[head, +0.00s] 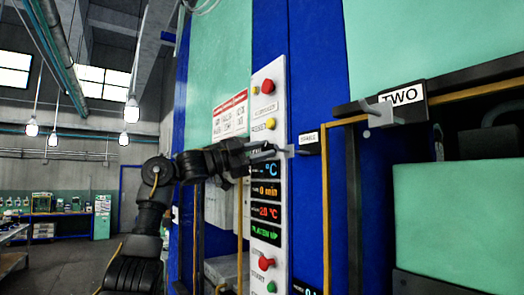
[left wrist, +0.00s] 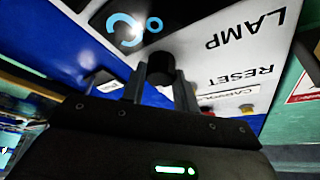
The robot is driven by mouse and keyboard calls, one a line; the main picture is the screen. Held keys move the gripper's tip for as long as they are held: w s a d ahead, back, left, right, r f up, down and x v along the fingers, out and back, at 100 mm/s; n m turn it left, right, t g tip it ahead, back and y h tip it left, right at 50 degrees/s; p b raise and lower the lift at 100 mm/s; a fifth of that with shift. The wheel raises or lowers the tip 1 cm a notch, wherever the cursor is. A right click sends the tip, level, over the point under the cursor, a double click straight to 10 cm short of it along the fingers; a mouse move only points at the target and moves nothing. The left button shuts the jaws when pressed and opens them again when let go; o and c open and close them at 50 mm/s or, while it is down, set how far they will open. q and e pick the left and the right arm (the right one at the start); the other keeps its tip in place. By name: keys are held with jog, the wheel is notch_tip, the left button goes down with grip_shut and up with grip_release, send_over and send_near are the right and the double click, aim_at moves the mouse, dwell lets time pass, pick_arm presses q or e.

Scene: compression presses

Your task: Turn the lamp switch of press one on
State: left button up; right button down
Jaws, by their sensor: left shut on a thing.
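The lamp switch (left wrist: 160,68) is a black knob on a white panel, beside the printed word LAMP, in the left wrist view. My left gripper (left wrist: 160,92) has one finger on each side of this knob and is shut on it. In the head view, my left gripper (head: 272,152) reaches from the left to the tall white control panel (head: 266,85) and covers the knob there. Which way the knob is turned cannot be told. My right gripper is not in view.
The panel has buttons above, such as a red one (head: 267,87), lit displays (head: 266,190) and a red knob (head: 266,262) below. A small black box with a white label (head: 308,140) juts out beside my gripper. A sign reading TWO (head: 402,95) hangs to the right.

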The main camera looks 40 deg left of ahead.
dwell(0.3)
pick_arm(q)
jog(key=o, duration=1)
jog(key=shift+s+a+f, duration=0.15)
jog(key=shift+s, duration=0.05)
jog(key=b+v, duration=0.4)
jog(key=v, duration=0.6)
jog(key=shift+s+b, duration=0.1)
jog(key=shift+b, duration=0.25)
